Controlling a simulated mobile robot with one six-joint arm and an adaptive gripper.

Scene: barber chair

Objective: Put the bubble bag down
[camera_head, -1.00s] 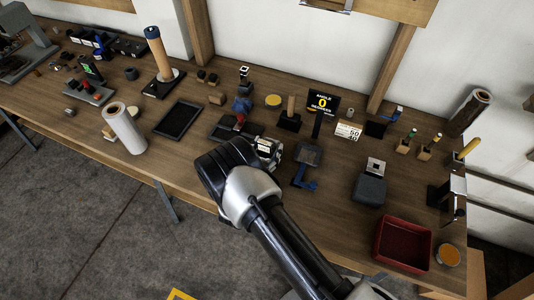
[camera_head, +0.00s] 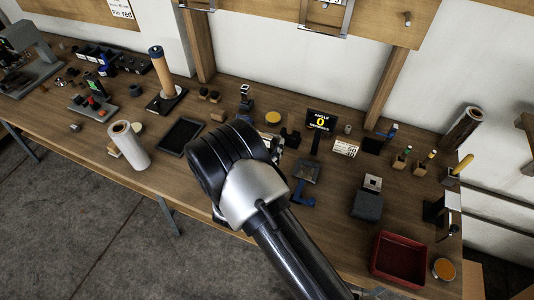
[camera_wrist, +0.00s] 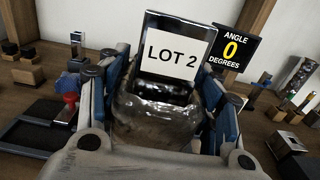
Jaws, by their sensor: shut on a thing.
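The bubble bag (camera_wrist: 150,125) is clear, glossy and crumpled in the wrist view. It sits between the blue-padded fingers of my gripper (camera_wrist: 163,85), which is shut on it. A dark panel with a white "LOT 2" label (camera_wrist: 176,53) rises at the bag's far end; I cannot tell whether it is part of the bag. In the head view my wrist hides the gripper and the bag, over the middle of the workbench (camera_head: 345,225). Whether the bag touches the bench cannot be seen.
An "ANGLE 0 DEGREES" display (camera_head: 320,120) stands behind my wrist. A black tray (camera_head: 181,136) and a white roll (camera_head: 128,144) lie to the left. A blue tool (camera_head: 303,191), a grey block (camera_head: 368,205) and a red bin (camera_head: 399,257) stand to the right. Bare wood shows between them.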

